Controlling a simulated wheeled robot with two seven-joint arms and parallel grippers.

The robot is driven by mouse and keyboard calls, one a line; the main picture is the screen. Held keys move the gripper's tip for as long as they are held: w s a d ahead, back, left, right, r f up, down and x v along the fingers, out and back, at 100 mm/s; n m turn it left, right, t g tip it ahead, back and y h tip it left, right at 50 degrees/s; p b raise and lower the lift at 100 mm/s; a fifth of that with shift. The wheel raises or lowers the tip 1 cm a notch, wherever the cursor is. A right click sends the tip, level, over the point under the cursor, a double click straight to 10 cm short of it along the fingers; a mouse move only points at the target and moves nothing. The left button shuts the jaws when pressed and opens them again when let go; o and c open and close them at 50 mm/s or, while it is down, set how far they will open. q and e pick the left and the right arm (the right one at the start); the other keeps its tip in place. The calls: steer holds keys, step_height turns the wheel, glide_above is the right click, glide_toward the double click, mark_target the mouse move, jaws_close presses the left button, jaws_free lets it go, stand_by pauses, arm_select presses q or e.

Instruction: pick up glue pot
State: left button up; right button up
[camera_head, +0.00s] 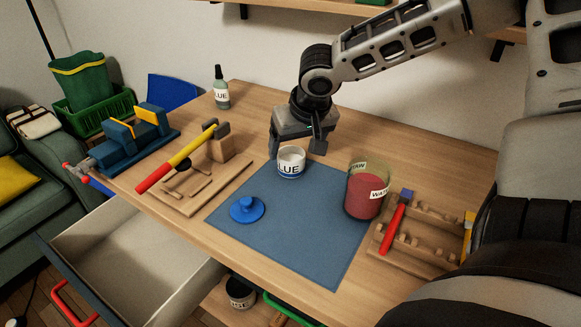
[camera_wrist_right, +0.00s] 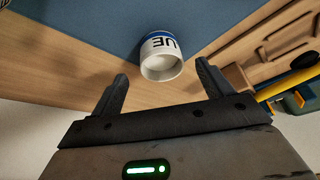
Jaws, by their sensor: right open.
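A small white pot with a blue band and lettering ending in "LUE", the glue pot (camera_head: 291,163), stands upright at the back edge of the blue mat (camera_head: 300,225). In the right wrist view the pot (camera_wrist_right: 161,57) shows ahead of the fingers, near the middle. My right gripper (camera_head: 297,146) points down just behind the pot. Its two fingers are apart, and in the right wrist view the gripper (camera_wrist_right: 163,90) is open and empty, with the pot slightly beyond the fingertips. A blue knobbed disc (camera_head: 247,209) lies on the mat's left part. My left gripper is not in view.
A red jar (camera_head: 363,192) stands at the mat's right. A wooden rack (camera_head: 420,235) with a red tool, a hammer (camera_head: 177,157) on a wooden board and a blue vise (camera_head: 128,143) flank the mat. A drawer (camera_head: 135,255) is open.

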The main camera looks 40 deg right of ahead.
mark_target(291, 158)
steer(key=x, duration=0.5)
steer(key=shift+a, duration=0.15)
steer(key=shift+w+f, duration=0.15)
steer(key=shift+f, duration=0.15)
steer(key=c, duration=1.2)
steer(key=shift+o, duration=0.2)
steer(key=shift+r, duration=0.1)
